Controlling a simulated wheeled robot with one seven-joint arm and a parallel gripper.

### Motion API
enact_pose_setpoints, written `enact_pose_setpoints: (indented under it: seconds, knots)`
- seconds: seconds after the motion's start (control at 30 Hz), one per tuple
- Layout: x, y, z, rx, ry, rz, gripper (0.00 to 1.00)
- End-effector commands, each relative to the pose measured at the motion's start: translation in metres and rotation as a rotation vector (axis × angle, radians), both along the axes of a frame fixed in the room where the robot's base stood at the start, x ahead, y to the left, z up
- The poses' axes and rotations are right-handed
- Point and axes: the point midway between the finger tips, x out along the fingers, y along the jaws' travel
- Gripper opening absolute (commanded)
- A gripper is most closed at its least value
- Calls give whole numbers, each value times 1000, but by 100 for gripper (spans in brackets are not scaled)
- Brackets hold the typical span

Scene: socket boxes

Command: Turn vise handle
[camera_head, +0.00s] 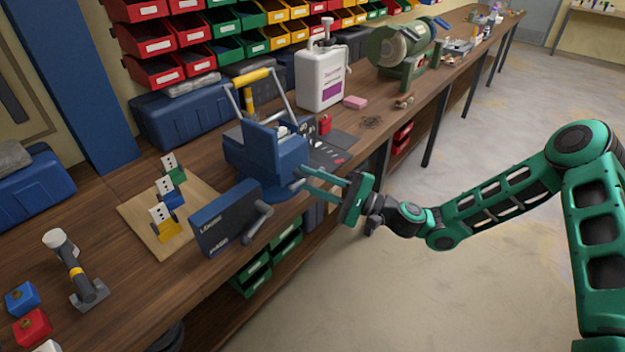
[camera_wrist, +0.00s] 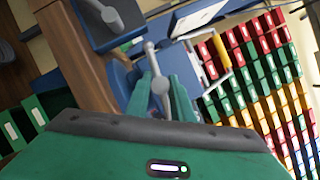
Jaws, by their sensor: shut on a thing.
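The blue vise (camera_head: 262,158) stands at the front edge of the wooden workbench. Its grey metal handle (camera_wrist: 151,60) is a bar with a rounded end, and it sticks out from the vise's front towards me. My green gripper (camera_head: 306,180) reaches in from the right and is shut on the handle. In the wrist view my two fingers (camera_wrist: 161,92) lie on either side of the grey bar. In the head view my fingers and the vise body hide most of the handle.
A dark blue box with a grey crank (camera_head: 225,217) stands left of the vise, close by. Behind are a white jug (camera_head: 320,80), a green bench grinder (camera_head: 402,48) and rows of coloured bins (camera_head: 195,58). The floor right of the bench (camera_head: 440,285) is clear.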

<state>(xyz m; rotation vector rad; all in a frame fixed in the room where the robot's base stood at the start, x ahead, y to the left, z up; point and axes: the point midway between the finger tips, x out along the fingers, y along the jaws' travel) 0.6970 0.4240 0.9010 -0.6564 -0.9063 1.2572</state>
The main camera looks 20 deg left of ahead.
Motion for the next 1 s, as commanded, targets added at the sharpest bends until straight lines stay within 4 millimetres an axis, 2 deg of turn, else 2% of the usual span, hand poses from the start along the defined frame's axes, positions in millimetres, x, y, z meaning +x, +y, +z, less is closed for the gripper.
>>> enact_pose_setpoints:
  seconds: [0.67,0.7,0.77,1.0]
  knots:
    - [2,-2,-3,17,57,-4,0]
    - [2,-2,-4,17,56,-4,28]
    - [2,-1,-3,17,56,-4,40]
    - [1,-1,-2,20,56,-2,40]
